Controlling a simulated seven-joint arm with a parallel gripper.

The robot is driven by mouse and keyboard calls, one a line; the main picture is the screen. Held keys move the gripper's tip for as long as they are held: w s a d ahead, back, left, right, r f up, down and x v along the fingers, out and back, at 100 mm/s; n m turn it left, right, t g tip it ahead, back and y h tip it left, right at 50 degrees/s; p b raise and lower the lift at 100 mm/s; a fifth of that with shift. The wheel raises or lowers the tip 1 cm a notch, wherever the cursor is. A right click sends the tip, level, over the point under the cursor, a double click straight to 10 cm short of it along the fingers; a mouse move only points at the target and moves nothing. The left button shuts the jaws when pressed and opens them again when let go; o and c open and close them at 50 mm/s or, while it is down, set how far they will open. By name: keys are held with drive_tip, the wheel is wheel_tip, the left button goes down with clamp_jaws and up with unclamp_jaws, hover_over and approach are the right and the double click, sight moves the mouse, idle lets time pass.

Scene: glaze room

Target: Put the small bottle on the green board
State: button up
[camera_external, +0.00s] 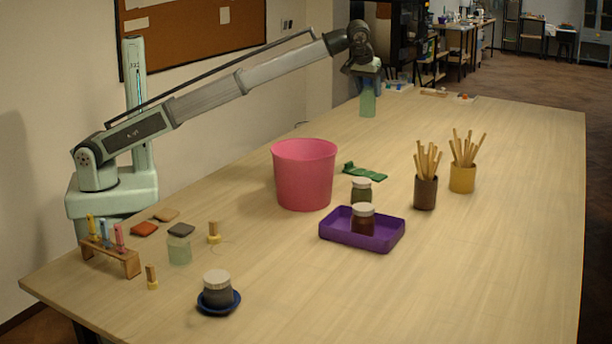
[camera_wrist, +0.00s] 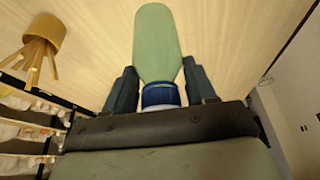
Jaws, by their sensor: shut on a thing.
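A pale green bottle with a blue neck (camera_external: 367,104) hangs below my gripper (camera_external: 368,80) over the far left part of the table. In the wrist view the bottle (camera_wrist: 157,42) points away between the two fingers of my gripper (camera_wrist: 159,72), which is shut on it near the blue neck (camera_wrist: 159,94). I cannot tell whether its base touches the table.
The pink bucket (camera_external: 304,174) stands mid-table. A purple tray (camera_external: 362,241) holds a jar, with another jar behind it. Brown (camera_external: 425,193) and yellow (camera_external: 462,179) cups hold sticks. Small flat items (camera_external: 433,92) lie at the far edge. The table's right side is clear.

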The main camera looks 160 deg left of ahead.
sight(361, 115)
wheel_tip(361, 115, down, 19)
drive_tip(key=shift+f, duration=0.2)
idle(0.6)
drive_tip(key=shift+f, duration=0.1)
drive_tip(key=o, duration=1.1)
drive_tip(key=v, duration=1.2)
